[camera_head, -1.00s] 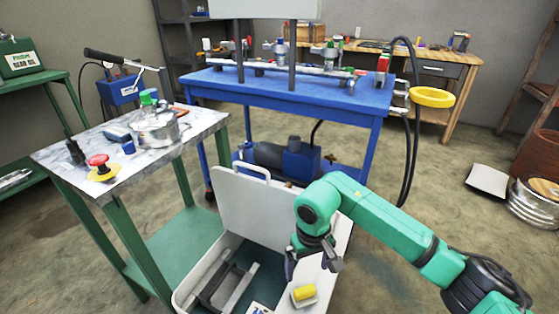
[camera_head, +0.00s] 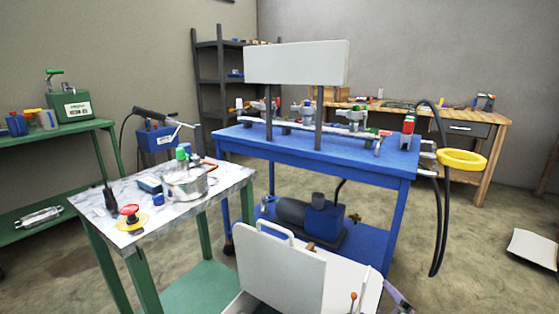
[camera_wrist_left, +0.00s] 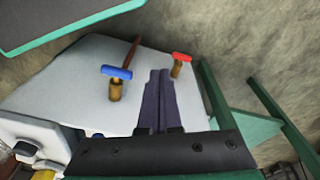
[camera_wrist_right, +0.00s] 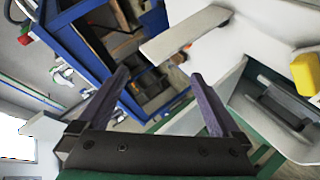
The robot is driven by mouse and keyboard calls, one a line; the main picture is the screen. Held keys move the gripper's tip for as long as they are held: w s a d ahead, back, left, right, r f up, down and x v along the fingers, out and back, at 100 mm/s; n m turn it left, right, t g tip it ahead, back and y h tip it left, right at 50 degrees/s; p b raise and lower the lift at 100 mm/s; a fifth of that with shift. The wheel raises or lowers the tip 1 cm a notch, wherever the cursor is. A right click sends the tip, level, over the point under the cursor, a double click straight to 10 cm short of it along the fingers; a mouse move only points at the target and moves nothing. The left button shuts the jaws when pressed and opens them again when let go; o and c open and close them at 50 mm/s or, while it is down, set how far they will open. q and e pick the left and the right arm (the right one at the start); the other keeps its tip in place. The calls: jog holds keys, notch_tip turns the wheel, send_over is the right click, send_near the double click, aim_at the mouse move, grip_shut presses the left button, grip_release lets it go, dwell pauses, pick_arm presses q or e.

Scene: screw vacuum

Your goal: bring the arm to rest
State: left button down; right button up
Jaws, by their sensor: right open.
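My right gripper (camera_wrist_right: 158,80) is open in the right wrist view, with nothing between its two dark fingers. Beyond them are the blue table and part of the white bin. In the head view only a purplish fingertip (camera_head: 398,298) shows at the bottom edge, right of the white bin (camera_head: 282,270); the rest of that arm is out of frame. My left gripper (camera_wrist_left: 158,100) shows only in the left wrist view. Its fingers are together with nothing visible between them, over a white surface (camera_wrist_left: 60,90) with a blue-handled piece (camera_wrist_left: 116,80) and a red-handled piece (camera_wrist_left: 180,62).
A marble-topped table (camera_head: 105,212) with a metal pot (camera_head: 184,184) and a red button (camera_head: 130,212) stands at left. The blue table (camera_head: 270,148) carries a pipe assembly. A yellow ring (camera_head: 462,160) hangs at its right.

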jog(key=s+d+f+m+g+y, duration=0.1)
jog(key=s+d+f+m+g, duration=0.1)
jog(key=s+f+m+g, duration=1)
jog(key=s+a+f+n+p, duration=0.3)
jog(key=s+f+p, duration=0.4)
jog(key=f, duration=0.6)
pick_arm(q)
jog(key=s+a+p, duration=0.2)
jog(key=s+p, duration=0.6)
jog(key=p, duration=0.1)
jog(key=s+a+p, duration=0.3)
jog(key=s+p, duration=0.5)
jog(key=p, duration=0.2)
jog(key=shift+s+a+g+y, duration=0.25)
jog(key=shift+s+g+y, duration=0.05)
jog(key=shift+s+y, duration=0.1)
pick_arm(e)
jog(key=s+d, duration=0.2)
jog(key=s, duration=0.6)
jog(key=s+d, duration=0.3)
jog(key=s, duration=0.6)
jog(key=shift+d+n, duration=0.2)
jog(key=shift+n, duration=0.2)
